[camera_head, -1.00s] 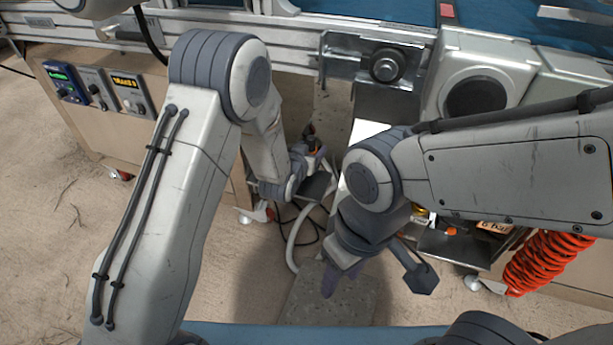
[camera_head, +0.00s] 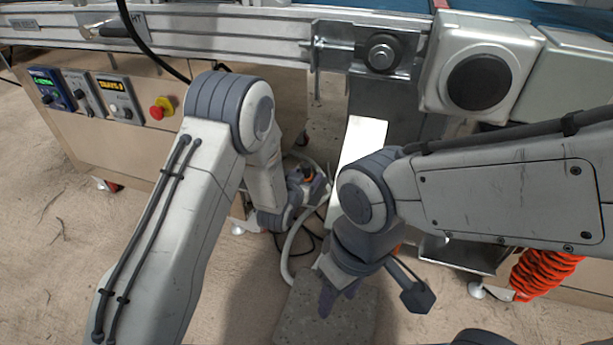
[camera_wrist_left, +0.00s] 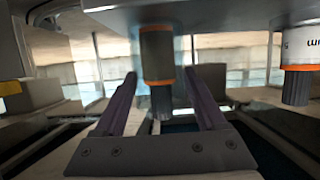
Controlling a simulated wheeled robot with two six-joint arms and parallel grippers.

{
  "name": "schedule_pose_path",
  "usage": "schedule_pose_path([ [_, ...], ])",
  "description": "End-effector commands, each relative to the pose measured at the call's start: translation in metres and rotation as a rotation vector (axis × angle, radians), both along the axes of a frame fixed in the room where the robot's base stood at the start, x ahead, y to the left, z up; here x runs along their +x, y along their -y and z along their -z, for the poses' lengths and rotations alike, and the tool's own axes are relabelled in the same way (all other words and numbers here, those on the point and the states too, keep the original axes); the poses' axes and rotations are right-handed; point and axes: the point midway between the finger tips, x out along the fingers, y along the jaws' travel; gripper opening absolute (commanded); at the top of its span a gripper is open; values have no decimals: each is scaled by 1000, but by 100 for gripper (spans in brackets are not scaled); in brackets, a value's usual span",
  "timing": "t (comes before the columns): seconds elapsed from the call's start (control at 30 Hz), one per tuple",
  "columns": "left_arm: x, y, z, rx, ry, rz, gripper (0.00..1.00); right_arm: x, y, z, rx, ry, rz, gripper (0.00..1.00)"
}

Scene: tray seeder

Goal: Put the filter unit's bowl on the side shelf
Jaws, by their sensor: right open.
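In the left wrist view a filter unit's bowl (camera_wrist_left: 158,55) hangs upright under a grey housing. It is a dark cylinder with bluish clear edges, an orange ring low down and a ribbed dark knob below. My left gripper (camera_wrist_left: 160,76) is open, its two fingers on either side of the bowl in the picture; I see no contact. In the head view my left gripper (camera_head: 318,186) is under the machine's edge, and the bowl cannot be made out there. My right gripper (camera_head: 338,296) is open and empty, pointing down over a grey slab. I cannot tell which surface is the side shelf.
A white cylinder (camera_wrist_left: 300,52) with an orange ring hangs to the right in the left wrist view. A white panel (camera_head: 362,142) and a metal tray (camera_head: 465,252) lie near my right arm. A pale hose (camera_head: 288,250) loops beneath. A grey slab (camera_head: 300,318) stands below.

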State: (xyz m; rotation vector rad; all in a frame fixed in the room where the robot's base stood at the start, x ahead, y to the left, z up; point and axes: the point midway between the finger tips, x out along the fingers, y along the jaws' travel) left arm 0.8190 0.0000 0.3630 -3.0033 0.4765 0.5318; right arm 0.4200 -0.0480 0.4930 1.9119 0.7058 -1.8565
Motion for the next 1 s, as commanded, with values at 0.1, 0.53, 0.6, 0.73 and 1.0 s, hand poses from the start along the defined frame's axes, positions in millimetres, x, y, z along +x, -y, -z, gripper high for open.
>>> schedule_pose_path([
  [0.1, 0, 0, 0, 0, 0, 0, 96, 0, 0, 0, 0, 0, 0, 50],
  [0.53, -13, -4, -11, 1, -3, 0, 96, 0, 0, -12, 0, 0, 0, 50],
  [0.6, -25, -8, -17, 2, -5, 0, 96, 0, 0, -19, 0, 0, 0, 50],
  [0.73, -52, -17, -27, 2, -5, 0, 96, 0, 0, -31, 0, 0, 0, 50],
  [1.0, -95, -31, -41, 1, -4, 1, 96, 0, 0, -46, 0, 0, 0, 50],
])
